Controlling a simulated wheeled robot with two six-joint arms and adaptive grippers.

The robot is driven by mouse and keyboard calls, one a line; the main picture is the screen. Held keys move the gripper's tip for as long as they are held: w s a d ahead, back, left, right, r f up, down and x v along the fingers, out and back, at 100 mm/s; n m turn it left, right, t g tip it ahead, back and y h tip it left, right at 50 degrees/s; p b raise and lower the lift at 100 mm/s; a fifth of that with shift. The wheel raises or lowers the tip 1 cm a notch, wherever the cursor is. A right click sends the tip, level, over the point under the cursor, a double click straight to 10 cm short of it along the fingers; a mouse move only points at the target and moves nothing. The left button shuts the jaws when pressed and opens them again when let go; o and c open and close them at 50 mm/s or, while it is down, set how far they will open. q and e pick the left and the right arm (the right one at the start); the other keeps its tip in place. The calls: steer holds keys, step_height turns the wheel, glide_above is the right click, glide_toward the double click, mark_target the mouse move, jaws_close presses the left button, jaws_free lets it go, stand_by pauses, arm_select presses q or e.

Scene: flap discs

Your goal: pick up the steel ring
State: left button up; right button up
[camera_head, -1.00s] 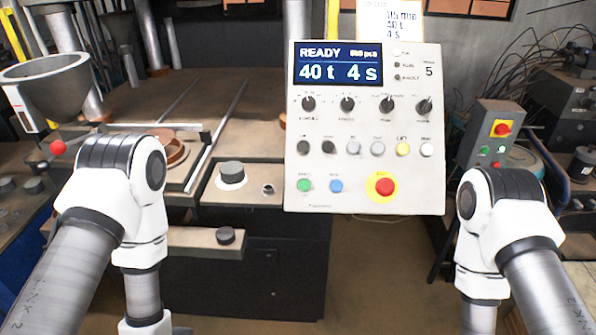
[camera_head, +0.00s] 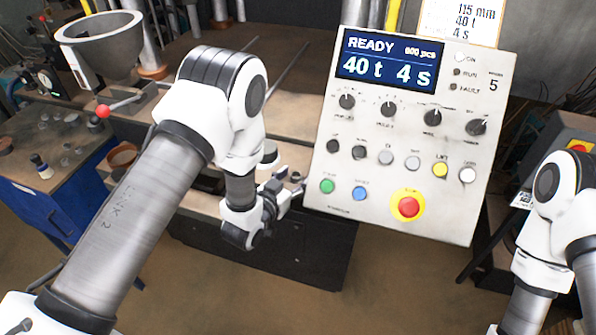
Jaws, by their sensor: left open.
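A small grey piece, which looks like the steel ring (camera_head: 296,177), sits on the brown bench top just left of the control panel's lower left corner. It is very small here and partly crowded by my gripper. My left gripper (camera_head: 287,187) is open, with its fingers close beside the ring. I cannot tell whether they touch it or reach around it. My right arm shows at the right edge, but its gripper is out of view.
The control panel (camera_head: 405,140) stands close to the right of my left gripper. A dark cylinder (camera_head: 268,153) is partly hidden behind my left arm. A grey funnel (camera_head: 103,45) and a red-knobbed lever (camera_head: 103,111) are at the left. A blue-sided workbench (camera_head: 35,208) stands far left.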

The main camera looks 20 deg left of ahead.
arm_select(q)
steer(key=shift+s+a, duration=0.2)
steer(key=shift+a, duration=0.1)
steer(key=c, duration=0.7)
steer(key=shift+d, duration=0.15)
